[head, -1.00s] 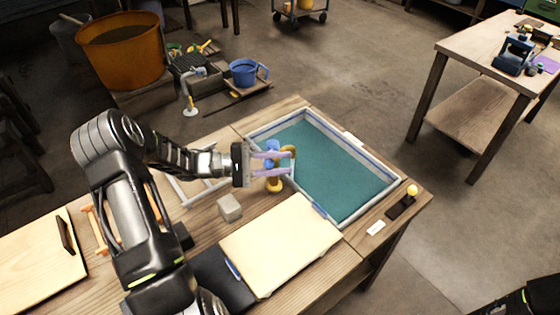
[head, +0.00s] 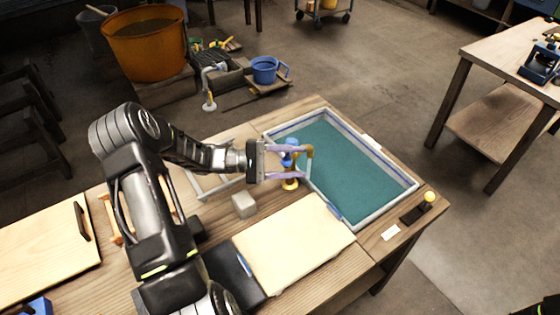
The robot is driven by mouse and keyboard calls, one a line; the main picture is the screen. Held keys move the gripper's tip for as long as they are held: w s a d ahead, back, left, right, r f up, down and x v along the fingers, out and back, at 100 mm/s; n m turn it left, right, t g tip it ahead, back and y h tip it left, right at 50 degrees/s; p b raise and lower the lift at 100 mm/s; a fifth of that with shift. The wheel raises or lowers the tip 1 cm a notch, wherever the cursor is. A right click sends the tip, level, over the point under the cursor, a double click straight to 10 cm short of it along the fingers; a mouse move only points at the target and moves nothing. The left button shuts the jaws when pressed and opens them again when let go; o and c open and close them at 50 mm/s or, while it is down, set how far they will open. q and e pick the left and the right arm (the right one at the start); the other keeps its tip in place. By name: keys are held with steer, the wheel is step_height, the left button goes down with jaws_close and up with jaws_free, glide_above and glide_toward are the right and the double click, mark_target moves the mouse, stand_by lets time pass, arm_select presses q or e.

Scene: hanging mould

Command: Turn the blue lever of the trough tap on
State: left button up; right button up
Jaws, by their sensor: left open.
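The trough tap stands at the left edge of the trough, with a yellow-brass base (head: 290,185) and a brass spout (head: 309,154) reaching over the trough. Its blue lever (head: 289,157) shows at the top of the tap, partly hidden by my gripper. My left gripper (head: 296,161) comes in from the left, open. Its two pale lavender fingers lie on either side of the blue lever in the picture; I cannot tell whether they touch it. The trough (head: 397,203) has a grey rim and holds teal water. My right gripper is not in view.
A cream felt or sheet stack (head: 292,245) lies in front of the trough. A grey block (head: 244,205) and a pale frame (head: 205,190) lie left of the tap. A black switch box with a yellow knob (head: 429,197) is at the right corner.

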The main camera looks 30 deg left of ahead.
arm_select(q)
steer(key=v, duration=0.7)
steer(key=shift+b, duration=0.4)
steer(key=shift+f, duration=0.1)
